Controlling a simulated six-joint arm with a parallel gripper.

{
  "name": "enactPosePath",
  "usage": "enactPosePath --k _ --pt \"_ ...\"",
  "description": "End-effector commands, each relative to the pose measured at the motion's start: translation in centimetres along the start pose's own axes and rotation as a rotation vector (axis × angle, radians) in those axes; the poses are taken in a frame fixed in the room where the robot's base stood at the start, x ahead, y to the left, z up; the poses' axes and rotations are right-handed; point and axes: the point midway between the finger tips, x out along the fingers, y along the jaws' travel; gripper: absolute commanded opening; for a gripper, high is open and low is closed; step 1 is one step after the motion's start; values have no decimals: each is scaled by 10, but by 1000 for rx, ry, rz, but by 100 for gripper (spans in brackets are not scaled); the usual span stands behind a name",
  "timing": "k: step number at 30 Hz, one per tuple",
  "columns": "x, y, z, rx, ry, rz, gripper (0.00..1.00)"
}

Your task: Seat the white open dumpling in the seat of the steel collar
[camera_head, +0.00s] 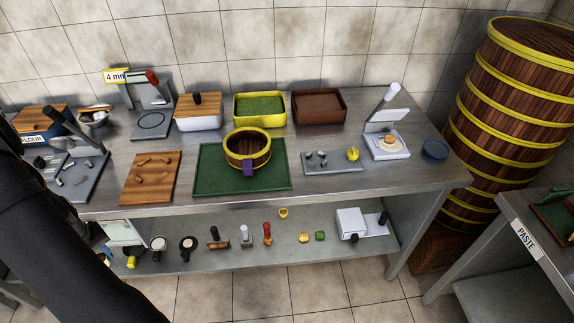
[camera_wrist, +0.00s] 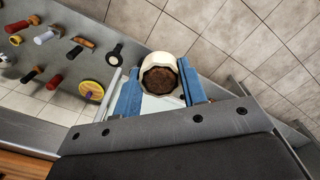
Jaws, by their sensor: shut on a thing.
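A white open dumpling (camera_wrist: 160,66) with a brown filling shows in the wrist view. My gripper (camera_wrist: 159,80) has its blue fingers on the left and right sides of it and is shut on it. The dumpling's open top faces the wrist camera. Floor tiles show behind it. In the head view a black part of my arm crosses the left edge, and neither my gripper nor the dumpling shows there. I cannot surely pick out the steel collar. A grey plate (camera_head: 151,124) with a dark ring stands near the 4 mm sign.
On the steel table, a steamer basket (camera_head: 264,152) stands on a green mat (camera_head: 211,180), with a wooden board (camera_head: 136,193) left of it. A grey tray (camera_head: 320,169) with small pieces lies to the right. A tall steamer tower (camera_head: 505,118) stands beyond the table's right end.

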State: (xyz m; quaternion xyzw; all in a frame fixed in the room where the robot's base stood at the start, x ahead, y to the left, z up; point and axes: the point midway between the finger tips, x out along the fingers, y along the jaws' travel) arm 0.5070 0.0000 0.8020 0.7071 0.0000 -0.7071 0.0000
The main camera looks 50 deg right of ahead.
Motion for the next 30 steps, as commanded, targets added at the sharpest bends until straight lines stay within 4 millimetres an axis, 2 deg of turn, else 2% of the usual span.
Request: enactPosePath --k 7,11,14,17,24,30 --pt "0 1 0 0 0 0 9" --pt "-5 13 5 -10 0 0 9" --pt "-14 36 15 -33 2 0 9" --pt "-28 68 32 -67 3 1 9" --pt "-63 143 81 -128 2 1 9" --pt "-86 199 120 -96 3 1 9"
